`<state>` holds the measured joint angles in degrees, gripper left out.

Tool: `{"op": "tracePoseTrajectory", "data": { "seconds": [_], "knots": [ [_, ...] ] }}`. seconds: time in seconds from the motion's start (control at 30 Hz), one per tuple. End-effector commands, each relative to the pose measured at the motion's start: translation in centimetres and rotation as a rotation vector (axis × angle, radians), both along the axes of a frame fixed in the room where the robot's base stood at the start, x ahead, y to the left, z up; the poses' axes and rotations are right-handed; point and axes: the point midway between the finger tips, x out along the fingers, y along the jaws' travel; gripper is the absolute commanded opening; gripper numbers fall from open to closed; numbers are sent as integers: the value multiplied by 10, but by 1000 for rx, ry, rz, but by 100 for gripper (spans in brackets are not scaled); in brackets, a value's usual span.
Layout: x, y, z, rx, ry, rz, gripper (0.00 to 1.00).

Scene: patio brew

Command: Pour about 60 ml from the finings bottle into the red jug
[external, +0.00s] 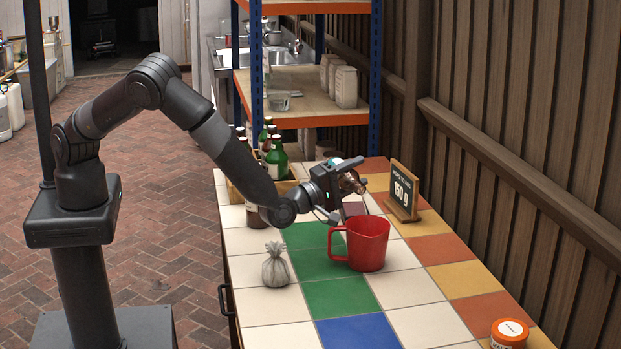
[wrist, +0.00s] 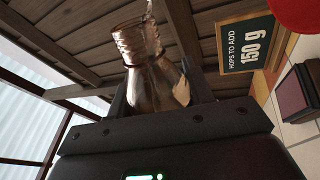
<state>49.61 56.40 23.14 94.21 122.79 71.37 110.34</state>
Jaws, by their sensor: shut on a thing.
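My gripper (external: 350,186) is shut on a clear brownish bottle, seen small in the external view and larger in the wrist view (wrist: 165,85). No label shows on it, so I cannot read whether it is the finings bottle. It is held above the table, behind and slightly left of the red jug. Its ridged neck points up and left in the wrist view; its exact tilt and the liquid level are unclear. The red jug (external: 368,246) stands upright on the tiled table, its handle to the left. Its edge shows in the wrist view (wrist: 296,12). Its inside is hidden.
A sign reading 150 g (external: 404,190) stands right behind the jug. A grey tied sack (external: 276,266) is at the left, an orange-and-white tub (external: 509,333) at the front right. Green bottles (external: 277,160) stand in a crate behind. The front tiles are mostly clear.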

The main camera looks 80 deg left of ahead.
Motion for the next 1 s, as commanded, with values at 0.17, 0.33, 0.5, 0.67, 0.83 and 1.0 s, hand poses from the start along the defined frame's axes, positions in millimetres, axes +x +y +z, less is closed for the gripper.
{"op": "tracePoseTrajectory", "data": {
  "seconds": [0.17, 0.33, 0.5, 0.67, 0.83, 1.0],
  "knots": [
    [0, 4, 6, -140, -43, 1, 17],
    [-1, 1, 9, -241, -73, -4, 17],
    [-2, 9, 4, -339, -102, -2, 17],
    [-4, 11, -2, -435, -132, -5, 17],
    [-3, 11, -5, -475, -145, -5, 17],
    [-3, 11, -5, -476, -145, -5, 17]
  ]
}}
